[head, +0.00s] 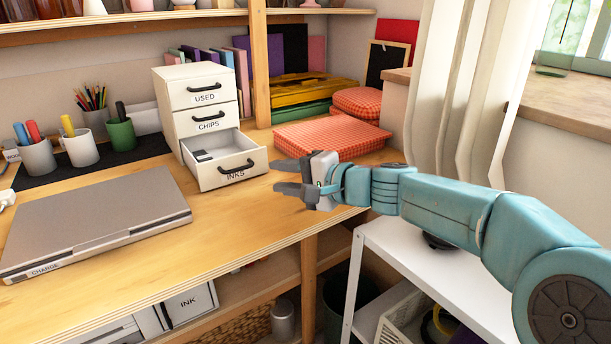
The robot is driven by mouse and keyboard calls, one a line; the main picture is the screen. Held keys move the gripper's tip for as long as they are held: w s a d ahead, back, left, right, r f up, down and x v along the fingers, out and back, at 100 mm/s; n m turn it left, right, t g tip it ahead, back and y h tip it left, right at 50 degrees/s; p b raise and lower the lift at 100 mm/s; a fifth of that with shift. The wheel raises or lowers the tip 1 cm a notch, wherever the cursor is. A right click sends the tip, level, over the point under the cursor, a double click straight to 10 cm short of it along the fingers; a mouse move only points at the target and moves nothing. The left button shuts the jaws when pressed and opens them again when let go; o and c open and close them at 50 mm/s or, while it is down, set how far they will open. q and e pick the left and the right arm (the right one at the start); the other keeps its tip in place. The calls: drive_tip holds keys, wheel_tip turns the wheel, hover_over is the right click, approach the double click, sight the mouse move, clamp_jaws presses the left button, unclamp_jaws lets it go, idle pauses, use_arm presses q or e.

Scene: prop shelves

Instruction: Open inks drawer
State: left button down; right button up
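The white drawer unit (182,88) stands on the desk with drawers labelled USED, CHIPS and INKS. The bottom INKS drawer (240,176) is pulled out toward the front; a small grey and dark item (202,155) lies at its left inside. The USED (205,92) and CHIPS (208,120) drawers are shut. My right gripper (277,177) is just right of the INKS drawer's black handle (237,167), apart from it. Its dark fingers point left with a gap between them and nothing seen in the gap. My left gripper is out of view.
A closed grey laptop (95,222) lies at the front left of the desk. Mugs with pens (79,147) stand on a dark mat. A red checked cloth-like bundle (325,135) lies behind my gripper. A white side table (430,262) stands below my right arm.

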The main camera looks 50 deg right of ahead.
drive_tip(key=v, duration=0.5)
drive_tip(key=shift+s, duration=0.15)
drive_tip(key=shift+s, duration=0.1)
idle(0.3)
